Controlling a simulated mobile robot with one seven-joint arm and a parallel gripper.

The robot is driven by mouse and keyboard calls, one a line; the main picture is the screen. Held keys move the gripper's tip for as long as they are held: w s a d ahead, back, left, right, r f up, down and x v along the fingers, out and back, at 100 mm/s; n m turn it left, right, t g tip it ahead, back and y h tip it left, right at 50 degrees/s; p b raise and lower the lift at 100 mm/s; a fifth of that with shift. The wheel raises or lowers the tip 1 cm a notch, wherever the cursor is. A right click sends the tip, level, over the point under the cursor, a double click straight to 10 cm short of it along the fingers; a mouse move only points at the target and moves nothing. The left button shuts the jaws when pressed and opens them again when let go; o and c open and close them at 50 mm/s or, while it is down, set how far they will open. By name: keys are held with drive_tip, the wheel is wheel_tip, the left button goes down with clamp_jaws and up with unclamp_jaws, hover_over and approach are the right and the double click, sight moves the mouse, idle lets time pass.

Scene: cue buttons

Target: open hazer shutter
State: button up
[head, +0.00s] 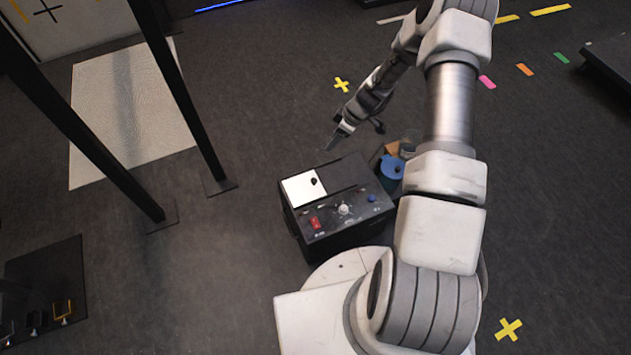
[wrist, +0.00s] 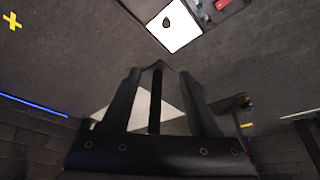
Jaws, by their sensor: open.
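The hazer (head: 337,207) is a black box on the floor just in front of my base. Its top carries a white plate (head: 303,188) with a small dark knob on it, which looks like the shutter, beside a dark slot. A red switch (head: 315,223), a pale dial (head: 345,210) and a blue button (head: 371,198) sit on its near panel. My gripper (head: 330,142) is open and empty, above and beyond the hazer's far edge, apart from it. In the wrist view my gripper (wrist: 160,75) shows spread fingers, with the white plate (wrist: 174,28) beyond them at the top.
A blue container (head: 391,168) and a brown box stand against the hazer's right side, partly hidden by my arm. Black posts (head: 180,95) rise at the left near a pale floor panel (head: 125,115). The floor left of the hazer is clear.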

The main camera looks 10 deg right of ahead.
wheel_tip(320, 180, down, 8)
drive_tip(key=s+b, duration=0.1)
drive_tip(key=b, duration=0.5)
approach(314, 180)
drive_tip(key=x, duration=0.8)
drive_tip(key=shift+f, duration=0.1)
clamp_jaws()
idle(0.6)
